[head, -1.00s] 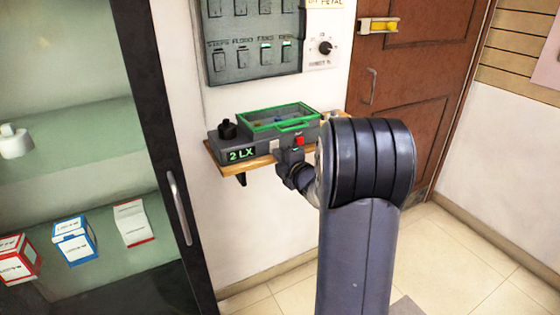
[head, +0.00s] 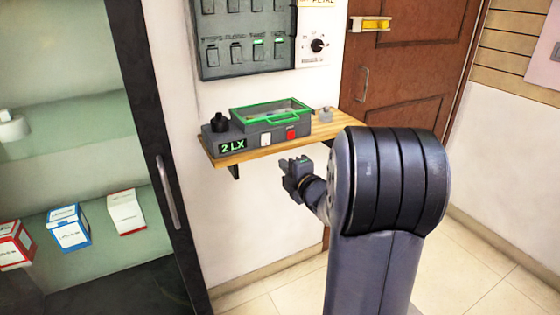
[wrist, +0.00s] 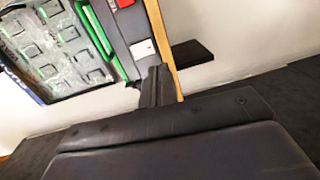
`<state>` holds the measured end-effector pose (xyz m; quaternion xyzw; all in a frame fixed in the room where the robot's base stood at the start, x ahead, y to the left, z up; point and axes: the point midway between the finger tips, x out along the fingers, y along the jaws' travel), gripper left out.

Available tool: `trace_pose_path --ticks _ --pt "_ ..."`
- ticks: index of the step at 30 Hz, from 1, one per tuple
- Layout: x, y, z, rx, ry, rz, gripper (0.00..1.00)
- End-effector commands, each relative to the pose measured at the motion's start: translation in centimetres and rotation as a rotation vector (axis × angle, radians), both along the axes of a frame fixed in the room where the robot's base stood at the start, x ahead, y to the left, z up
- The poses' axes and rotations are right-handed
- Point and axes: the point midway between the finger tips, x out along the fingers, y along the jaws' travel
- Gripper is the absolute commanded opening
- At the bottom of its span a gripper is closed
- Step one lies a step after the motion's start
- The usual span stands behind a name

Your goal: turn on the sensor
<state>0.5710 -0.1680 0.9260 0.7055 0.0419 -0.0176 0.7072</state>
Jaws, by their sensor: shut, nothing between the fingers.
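The wrist view also shows the white switch (wrist: 142,49) and red button (wrist: 124,3). A black knob-like part (head: 219,122) stands on its left end. My gripper (head: 287,164) is shut and empty, in front of and below the shelf edge, apart from the box. Its fingers also show in the wrist view (wrist: 155,84).
The wooden shelf (head: 318,132) holds a small grey item (head: 324,114) right of the box. A switch panel (head: 246,45) and a dial plate (head: 316,45) are on the wall above. A glass cabinet (head: 75,130) stands left, a brown door (head: 410,65) right.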

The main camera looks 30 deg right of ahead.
Motion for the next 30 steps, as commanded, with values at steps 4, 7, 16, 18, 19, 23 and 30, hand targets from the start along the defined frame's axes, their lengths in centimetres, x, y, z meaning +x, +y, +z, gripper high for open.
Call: trace_pose_path --ticks 4,7,16,18,19,23,30 --pt "-2.6 -0.1 -0.4 0.001 0.001 -0.002 0.0" --pt "-3.8 -0.2 -0.5 0.001 0.0 -0.002 0.0" --pt "-4.6 -0.2 -0.6 0.001 0.001 0.0 0.0" --pt "-4.6 -0.2 -0.6 0.001 0.001 0.0 0.0" --pt "-4.6 -0.2 -0.6 0.001 0.001 0.0 0.0" --pt "-4.6 -0.2 -0.6 0.001 0.001 0.0 0.0" --pt "-3.2 -0.1 -0.4 0.0 0.0 0.002 0.0"
